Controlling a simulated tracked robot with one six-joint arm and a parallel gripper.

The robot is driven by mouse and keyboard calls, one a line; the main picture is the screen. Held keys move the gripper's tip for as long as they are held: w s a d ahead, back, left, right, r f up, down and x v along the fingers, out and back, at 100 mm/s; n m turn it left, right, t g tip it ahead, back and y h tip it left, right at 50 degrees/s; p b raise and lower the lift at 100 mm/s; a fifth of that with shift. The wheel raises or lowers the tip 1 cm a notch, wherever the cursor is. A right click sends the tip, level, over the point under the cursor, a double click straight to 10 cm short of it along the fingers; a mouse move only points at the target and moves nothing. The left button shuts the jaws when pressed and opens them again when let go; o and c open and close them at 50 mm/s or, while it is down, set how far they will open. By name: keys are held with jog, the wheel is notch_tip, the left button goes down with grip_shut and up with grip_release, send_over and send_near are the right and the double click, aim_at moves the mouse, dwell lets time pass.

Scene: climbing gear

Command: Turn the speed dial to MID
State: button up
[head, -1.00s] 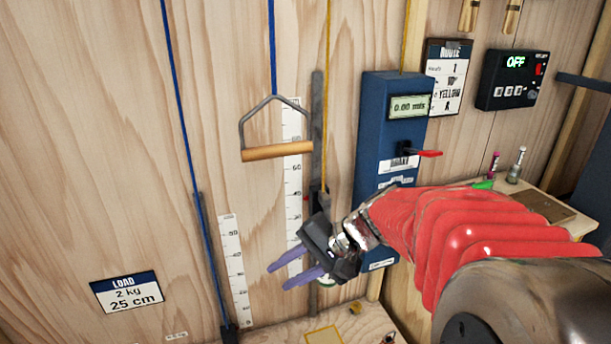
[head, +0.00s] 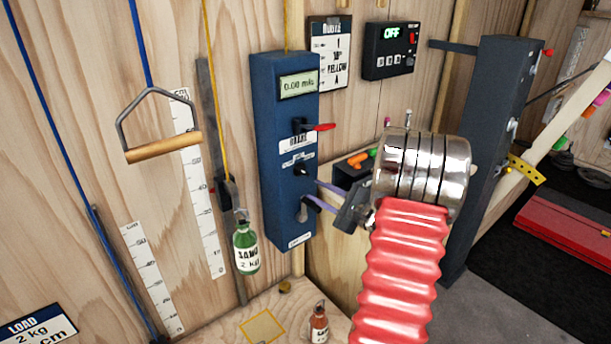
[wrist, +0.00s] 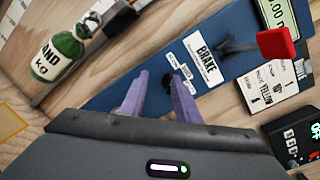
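The blue control box (head: 268,150) is mounted on the wooden wall. Its speed dial seems to be the small black knob (head: 301,170) below the red-handled brake lever (head: 318,127). In the wrist view the black knob (wrist: 168,82) shows just beyond my fingertips, between them and closer to the right finger. Its setting is too small to read. My gripper (head: 312,190) has purple fingers spread apart and holds nothing. It points at the box from the right, just below the knob in the head view. I cannot tell whether a finger touches the knob.
A grey hook-shaped part (head: 304,208) sits low on the box. A green sand bottle (head: 246,248) hangs left of it on a yellow cord. A wooden-handled hanger (head: 163,147) is further left. A black timer (head: 390,50) reads OFF. The box display (head: 299,85) reads 0.00.

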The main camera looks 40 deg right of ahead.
aim_at(304, 173)
jog(key=shift+m+h, duration=0.8)
jog(key=shift+h, duration=0.1)
jog(key=d, duration=0.1)
jog(key=s+d+f, duration=0.1)
jog(key=d, duration=0.1)
jog(key=s+d, duration=0.1)
jog(key=shift+d+f, duration=0.15)
jog(key=shift+d, duration=0.05)
jog(key=w, duration=0.4)
jog(key=w+d, duration=0.1)
jog(key=w, duration=0.8)
jog(key=shift+w+d, duration=0.2)
jog(key=shift+w, duration=0.15)
jog(key=shift+c, duration=0.6)
jog(key=c, duration=0.6)
jog(key=shift+a, duration=0.1)
grip_shut()
